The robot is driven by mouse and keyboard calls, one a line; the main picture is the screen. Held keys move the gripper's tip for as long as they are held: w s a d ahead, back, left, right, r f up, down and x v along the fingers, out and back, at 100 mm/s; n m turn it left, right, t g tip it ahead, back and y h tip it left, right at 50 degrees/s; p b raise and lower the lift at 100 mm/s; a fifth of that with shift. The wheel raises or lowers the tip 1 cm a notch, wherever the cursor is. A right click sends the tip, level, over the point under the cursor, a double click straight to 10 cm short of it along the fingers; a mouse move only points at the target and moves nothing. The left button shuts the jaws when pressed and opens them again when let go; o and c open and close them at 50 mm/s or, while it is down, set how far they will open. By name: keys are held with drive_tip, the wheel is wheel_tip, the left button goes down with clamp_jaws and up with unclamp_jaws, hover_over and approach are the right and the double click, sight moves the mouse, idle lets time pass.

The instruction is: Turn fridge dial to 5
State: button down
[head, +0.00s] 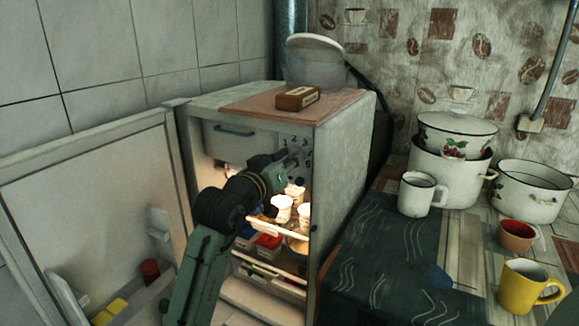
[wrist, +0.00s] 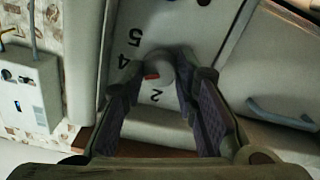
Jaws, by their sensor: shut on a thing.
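The small fridge (head: 345,150) stands open, with a numbered dial panel (head: 308,143) at the upper right of its inside. In the wrist view the grey dial (wrist: 160,66) sits between my fingertips, with a red mark on its rim. The digits 5, 4 and 2 show around it. The red mark faces between 4 and 2; the spot there is covered by a finger. My gripper (head: 290,160) reaches into the fridge at the panel. In the wrist view my gripper (wrist: 168,76) is shut on the dial, one finger on each side.
The fridge door (head: 90,200) is swung wide to the left. White cups (head: 283,208) stand on a shelf just below my gripper. A brown box (head: 298,97) lies on the fridge top. Pots, mugs and a bowl (head: 516,235) fill the table at right.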

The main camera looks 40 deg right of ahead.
drive_tip(key=m+b, duration=0.6)
drive_tip(key=m, duration=0.6)
idle(0.6)
drive_tip(key=c, duration=1.2)
unclamp_jaws()
drive_tip(key=shift+c, duration=0.2)
drive_tip(key=shift+a, duration=0.15)
drive_tip(key=v, duration=1.1)
drive_tip(key=shift+s+a, duration=0.15)
drive_tip(key=shift+a, duration=0.2)
